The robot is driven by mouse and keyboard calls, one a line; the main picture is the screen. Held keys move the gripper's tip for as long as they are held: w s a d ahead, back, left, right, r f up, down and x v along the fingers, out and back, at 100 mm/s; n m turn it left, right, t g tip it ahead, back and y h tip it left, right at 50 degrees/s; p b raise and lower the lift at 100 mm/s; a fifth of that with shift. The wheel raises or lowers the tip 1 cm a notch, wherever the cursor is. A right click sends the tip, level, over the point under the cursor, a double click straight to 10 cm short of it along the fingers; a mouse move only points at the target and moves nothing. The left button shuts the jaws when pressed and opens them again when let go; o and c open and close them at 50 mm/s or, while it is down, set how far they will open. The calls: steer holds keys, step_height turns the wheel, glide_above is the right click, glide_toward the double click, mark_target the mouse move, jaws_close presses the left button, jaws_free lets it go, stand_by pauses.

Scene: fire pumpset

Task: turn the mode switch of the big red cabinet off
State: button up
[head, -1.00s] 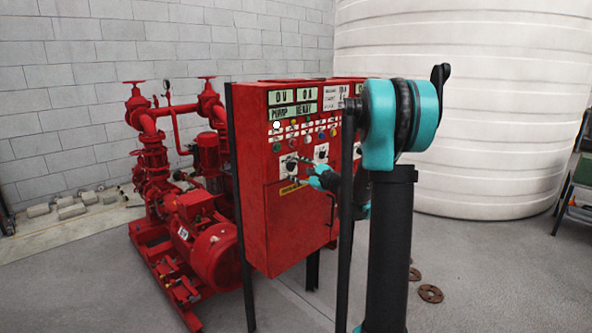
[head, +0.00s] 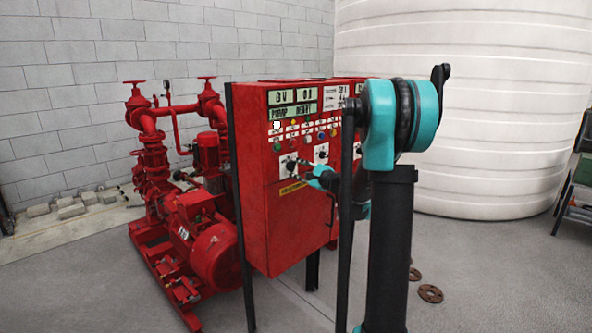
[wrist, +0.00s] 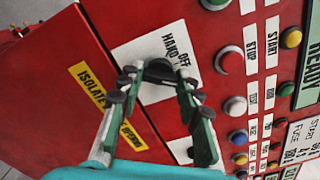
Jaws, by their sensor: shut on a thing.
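The big red cabinet (head: 282,235) stands in the middle of the head view. Its mode switch is a black knob (wrist: 160,70) on a white plate (wrist: 148,48) marked HAND and OFF. My gripper (wrist: 157,80) is shut on the knob, one finger on each side, in the wrist view. The fingers cover part of the knob and plate, so the knob's exact pointing direction is hard to tell. In the head view my gripper (head: 300,170) reaches the left switch plate (head: 288,165) from the right.
A second switch plate (head: 321,153) sits to the right. Coloured buttons and lamps (wrist: 230,60) line the panel near my gripper. A yellow ISOLATE label (wrist: 92,88) is beside the plate. A red pump (head: 210,250) stands left of the cabinet, a white tank (head: 470,110) behind.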

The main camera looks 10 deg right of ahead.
steer(key=n, duration=0.6)
steer(key=shift+n, duration=0.4)
stand_by(0.4)
steer(key=o, duration=1.2)
steer(key=shift+c, duration=0.2)
steer(key=shift+s, duration=0.1)
steer(key=v, duration=1.2)
